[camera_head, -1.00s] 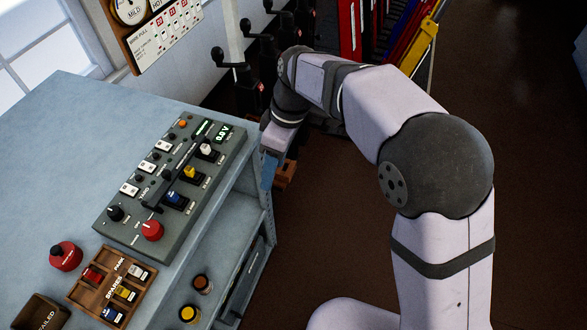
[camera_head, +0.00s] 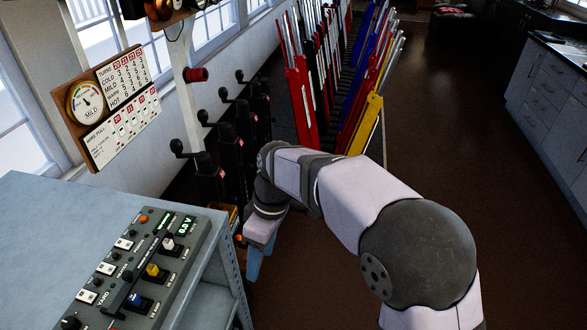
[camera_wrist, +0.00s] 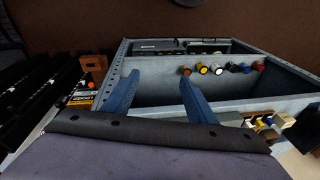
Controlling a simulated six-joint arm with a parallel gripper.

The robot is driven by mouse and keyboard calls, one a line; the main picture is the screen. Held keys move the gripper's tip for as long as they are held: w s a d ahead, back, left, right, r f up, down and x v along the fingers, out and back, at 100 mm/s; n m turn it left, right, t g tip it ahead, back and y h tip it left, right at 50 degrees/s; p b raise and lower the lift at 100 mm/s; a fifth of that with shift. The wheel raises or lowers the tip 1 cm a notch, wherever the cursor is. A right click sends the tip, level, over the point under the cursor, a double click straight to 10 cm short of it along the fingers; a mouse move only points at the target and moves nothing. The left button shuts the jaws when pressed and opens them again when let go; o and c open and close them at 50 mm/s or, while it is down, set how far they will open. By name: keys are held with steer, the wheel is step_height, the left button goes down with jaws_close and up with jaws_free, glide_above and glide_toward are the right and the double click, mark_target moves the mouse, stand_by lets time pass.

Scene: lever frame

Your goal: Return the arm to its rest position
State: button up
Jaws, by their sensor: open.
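My arm reaches from the lower right of the head view, bent at a large dark joint, with its far end beside the grey bench (camera_head: 130,215). My gripper (camera_head: 255,262) hangs downward just right of the bench's edge there, with one blue finger showing. In the wrist view my gripper (camera_wrist: 158,77) has its two blue fingers spread wide apart, with nothing between them. Behind the fingers is the bench's open shelf side. No held object shows.
A control box (camera_head: 140,265) with switches sits on the bench. Black crank units (camera_head: 232,140) stand close behind my wrist. The lever frame (camera_head: 340,80), with red, blue and yellow levers, lies beyond. Brown floor (camera_head: 480,150) at right is clear.

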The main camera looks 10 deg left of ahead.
steer(key=s+d+f+m+h, duration=0.2)
steer(key=s+d+f+m, duration=0.2)
steer(key=d+f+m, duration=0.5)
steer(key=s+d+r+m, duration=0.1)
steer(key=s+d+m, duration=0.1)
steer(key=d, duration=0.9)
steer(key=s+d+r+m+t, duration=0.1)
steer(key=d+m, duration=0.4)
steer(key=d, duration=0.6)
steer(key=shift+s+d+r, duration=0.2)
steer(key=shift+s+r, duration=0.25)
steer(key=shift+s, duration=0.7)
